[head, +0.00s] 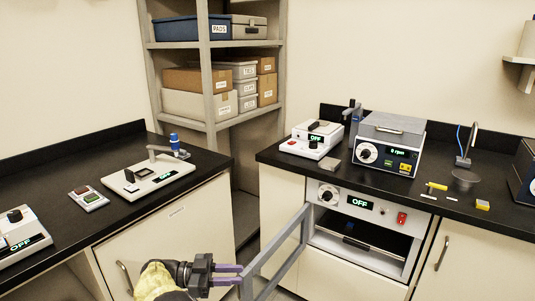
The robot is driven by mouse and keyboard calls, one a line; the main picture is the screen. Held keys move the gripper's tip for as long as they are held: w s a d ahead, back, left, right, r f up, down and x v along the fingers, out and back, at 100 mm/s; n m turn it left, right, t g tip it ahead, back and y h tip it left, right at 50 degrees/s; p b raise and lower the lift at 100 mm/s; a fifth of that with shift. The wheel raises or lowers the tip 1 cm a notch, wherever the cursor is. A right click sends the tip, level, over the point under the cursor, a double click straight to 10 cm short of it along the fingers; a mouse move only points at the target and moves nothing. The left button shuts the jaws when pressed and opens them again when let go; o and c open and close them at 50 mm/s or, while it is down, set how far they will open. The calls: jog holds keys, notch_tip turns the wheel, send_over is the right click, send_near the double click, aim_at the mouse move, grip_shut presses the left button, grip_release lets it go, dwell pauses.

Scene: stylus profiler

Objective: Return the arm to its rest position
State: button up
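My gripper (242,274) is low in the middle of the head view, at the end of my yellow-sleeved arm. Its two purple fingers point right, with a narrow gap between them and nothing visible held there. The fingertips are close beside the left edge of the grey frame of an open oven door (283,248). I cannot tell whether they touch it. The oven (330,212) is built in under the right counter; its display reads OFF and its dark cavity (365,236) shows.
The open door juts out beside my gripper. The left counter (58,166) carries several small instruments. The right counter (440,187) carries a box reading 0 rpm (390,148), a white OFF unit (311,140) and small loose items. A shelf rack (210,70) stands in the corner.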

jog(key=w+d+r+n+t+y+b, duration=0.25)
jog(key=w+d+n+t+y, duration=0.3)
jog(key=w+d, duration=0.35)
jog(key=w+d+r+n+t+y+b, duration=0.2)
jog(key=w+d+r+n+t+y, duration=0.15)
jog(key=w+d+t, duration=0.5)
jog(key=s+d+f+n+g+y+b, duration=0.25)
jog(key=s+f+g, duration=0.2)
jog(key=s, duration=0.75)
jog(key=s+d+f+n+g+y+b, duration=0.1)
jog(key=s+d+f+n+g+y, duration=0.4)
jog(key=s, duration=0.6)
jog(key=s+f+n+g+y+b, duration=0.25)
jog(key=s+f, duration=0.35)
jog(key=s, duration=0.6)
notch_tip(320, 180, up, 34)
jog(key=m+h+p, duration=0.1)
jog(key=p, duration=3.2)
jog(key=shift+w+f+p, duration=0.2)
jog(key=shift+f+p, duration=0.05)
jog(key=shift+p, duration=0.1)
jog(key=shift+s, duration=0.1)
